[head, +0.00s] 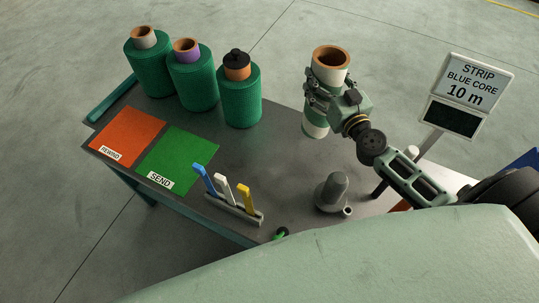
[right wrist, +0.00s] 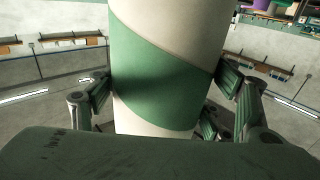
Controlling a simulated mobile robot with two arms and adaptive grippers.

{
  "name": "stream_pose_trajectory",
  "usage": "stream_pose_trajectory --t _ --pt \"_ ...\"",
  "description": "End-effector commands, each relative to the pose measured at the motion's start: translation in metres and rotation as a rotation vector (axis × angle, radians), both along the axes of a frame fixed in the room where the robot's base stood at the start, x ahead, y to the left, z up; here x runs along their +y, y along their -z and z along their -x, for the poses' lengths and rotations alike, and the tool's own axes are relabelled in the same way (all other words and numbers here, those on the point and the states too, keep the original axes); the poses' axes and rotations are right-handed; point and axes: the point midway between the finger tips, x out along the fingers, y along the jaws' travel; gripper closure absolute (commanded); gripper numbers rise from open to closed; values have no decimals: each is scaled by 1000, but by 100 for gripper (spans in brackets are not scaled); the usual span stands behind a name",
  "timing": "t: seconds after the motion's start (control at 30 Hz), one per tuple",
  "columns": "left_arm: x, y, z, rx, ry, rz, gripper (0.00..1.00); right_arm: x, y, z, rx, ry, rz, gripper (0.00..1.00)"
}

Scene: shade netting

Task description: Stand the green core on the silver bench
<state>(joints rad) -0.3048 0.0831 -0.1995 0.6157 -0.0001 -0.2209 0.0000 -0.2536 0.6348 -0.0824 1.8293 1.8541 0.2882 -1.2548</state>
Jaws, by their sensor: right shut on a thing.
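The green core (head: 315,128) is a pale tube with green bands and a brown inner wall at its open top. My right gripper (head: 322,91) is shut around its side and holds it nearly upright. In the right wrist view the core (right wrist: 160,75) fills the middle, with the fingers of my right gripper (right wrist: 165,100) on both sides. The silver bench (head: 285,160) is a grey metal top. The core's lower end appears over its far edge; I cannot tell whether it touches. My left gripper is not in view.
Three netting rolls (head: 241,105) stand at the back left, near an orange mat (head: 125,133) and a green mat (head: 180,155). A rack with coloured handles (head: 235,208) and a grey spindle (head: 334,190) stand in front. A sign (head: 475,82) is at right. Bench between rolls and spindle is clear.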

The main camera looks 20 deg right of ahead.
Motion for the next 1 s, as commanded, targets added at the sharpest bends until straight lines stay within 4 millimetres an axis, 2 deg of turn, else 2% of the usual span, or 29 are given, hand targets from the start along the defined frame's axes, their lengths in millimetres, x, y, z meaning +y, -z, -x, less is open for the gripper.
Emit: stream_pose_trajectory --t 0.07,0.27,0.3,0.33,0.5,0.73,0.87,1.0 --pt "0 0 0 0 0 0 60 -1 2 -1 -15 5 -2 90" --pt "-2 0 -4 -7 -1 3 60 -1 23 -1 -3 6 -3 90" --pt "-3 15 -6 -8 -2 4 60 -1 39 -1 -1 3 -2 90" --pt "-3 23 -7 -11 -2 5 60 -1 46 -1 -3 2 -1 90" --pt "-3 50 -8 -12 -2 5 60 -1 70 -1 -4 2 0 90" --pt "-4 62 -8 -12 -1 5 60 0 81 -4 -5 3 0 90" --pt "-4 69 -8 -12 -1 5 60 9 92 -19 -6 2 -3 90" --pt "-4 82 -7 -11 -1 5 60 24 111 -47 -7 1 -3 90"
